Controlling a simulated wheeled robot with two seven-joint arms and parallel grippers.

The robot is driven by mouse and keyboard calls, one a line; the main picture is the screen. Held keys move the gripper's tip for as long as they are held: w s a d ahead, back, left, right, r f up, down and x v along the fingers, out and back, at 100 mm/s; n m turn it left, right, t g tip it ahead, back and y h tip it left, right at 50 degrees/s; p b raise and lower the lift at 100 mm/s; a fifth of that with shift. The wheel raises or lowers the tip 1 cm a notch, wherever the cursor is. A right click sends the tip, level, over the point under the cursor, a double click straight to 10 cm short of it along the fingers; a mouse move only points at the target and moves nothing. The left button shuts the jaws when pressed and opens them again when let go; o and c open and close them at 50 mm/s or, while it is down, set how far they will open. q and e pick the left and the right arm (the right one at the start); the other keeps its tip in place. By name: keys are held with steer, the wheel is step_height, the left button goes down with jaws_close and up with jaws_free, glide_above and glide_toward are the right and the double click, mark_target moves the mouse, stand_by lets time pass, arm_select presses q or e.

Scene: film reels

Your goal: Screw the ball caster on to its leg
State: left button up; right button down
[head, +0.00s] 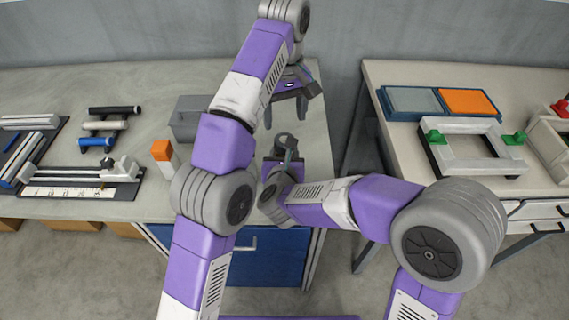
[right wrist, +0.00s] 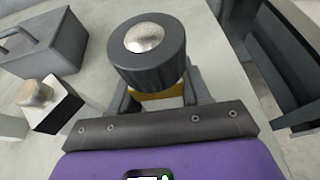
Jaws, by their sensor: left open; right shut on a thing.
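The ball caster (right wrist: 147,45), a dark grey ribbed ring with a silver ball on top, is large in the right wrist view. My right gripper (right wrist: 165,98) is shut below it, around a gold-brown part under the ring. In the head view the dark caster (head: 284,141) shows at my right gripper (head: 286,158), over the left bench. My left gripper (head: 285,113) is open and empty, beyond the caster and apart from it, with its fingers towards it. I cannot make out a leg clearly.
A grey box (head: 188,117) and an orange-topped block (head: 162,151) stand left of my grippers on the left bench (head: 60,85). Rollers (head: 108,126) lie farther left. The right bench, across a gap, holds blue and orange trays (head: 468,102) and a white frame (head: 440,157).

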mark_target(284, 139)
arm_select(q)
steer(key=m, duration=0.4)
steer(key=shift+f, duration=0.1)
stand_by(0.4)
steer(key=shift+f, duration=3.9)
steer(key=c, duration=1.1)
steer(key=shift+o, duration=0.2)
steer(key=shift+m, duration=1)
steer(key=o, duration=1.2)
steer(key=shift+o, duration=0.2)
steer(key=shift+r, duration=0.1)
